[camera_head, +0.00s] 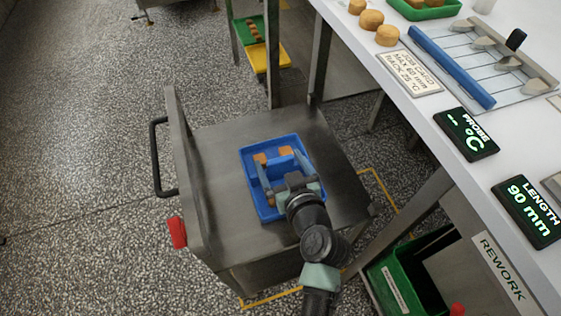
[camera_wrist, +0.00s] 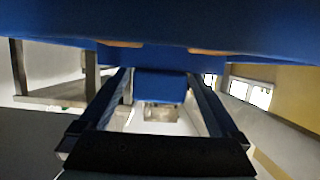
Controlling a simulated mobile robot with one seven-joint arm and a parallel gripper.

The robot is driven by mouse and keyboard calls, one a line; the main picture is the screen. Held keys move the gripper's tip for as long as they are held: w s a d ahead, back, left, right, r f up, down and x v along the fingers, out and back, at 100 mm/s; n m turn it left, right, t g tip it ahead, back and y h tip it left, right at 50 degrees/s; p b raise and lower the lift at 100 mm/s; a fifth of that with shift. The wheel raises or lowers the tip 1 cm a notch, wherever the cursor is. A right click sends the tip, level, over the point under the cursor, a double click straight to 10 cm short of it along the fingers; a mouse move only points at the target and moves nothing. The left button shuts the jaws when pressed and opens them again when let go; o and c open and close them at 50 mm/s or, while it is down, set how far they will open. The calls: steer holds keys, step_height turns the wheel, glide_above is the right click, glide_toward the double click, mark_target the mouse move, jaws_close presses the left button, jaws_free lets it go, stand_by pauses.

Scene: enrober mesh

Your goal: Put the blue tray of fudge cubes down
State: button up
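The blue tray (camera_head: 256,197) with orange-brown fudge cubes (camera_head: 260,158) shows over the steel cart top (camera_head: 220,180). I cannot tell whether it rests on the cart or hangs slightly above it. My gripper (camera_head: 281,169) reaches over the tray from the front, with a finger on each side of a raised blue part. In the wrist view my fingers (camera_wrist: 158,84) close on that blue block (camera_wrist: 160,88), and the tray's blue body (camera_wrist: 160,25) fills the top. My gripper hides part of the tray and its contents.
The cart has a raised left side with a black handle (camera_head: 155,158) and a red knob (camera_head: 177,232). A white table (camera_head: 420,110) with displays stands at the right. A green rework bin (camera_head: 385,285) is below it. Bare cart top surrounds the tray.

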steer(key=shift+s+r, duration=0.15)
steer(key=shift+r, duration=0.05)
steer(key=p+v, duration=0.2)
steer(key=v, duration=1)
steer(key=w+a+r+t+h, duration=0.1)
steer(key=w+r+t, duration=0.3)
steer(key=r, duration=1)
steer(key=w+r+t+h, duration=0.15)
steer(key=w+r, duration=0.45)
steer(key=r, duration=0.8)
steer(key=s+a+r+m+t+h, duration=0.1)
steer(key=s+r+t, duration=0.3)
steer(key=r, duration=0.9)
steer(key=s+a+r+m+t+h, duration=0.1)
steer(key=s+r+t, duration=0.3)
steer(key=r, duration=1)
steer(key=s+a+m, duration=0.1)
steer(key=s, duration=0.2)
steer(key=shift+a+m, duration=0.2)
steer(key=shift+m, duration=0.1)
steer(key=shift+r+t, duration=0.15)
steer(key=shift+t, duration=0.1)
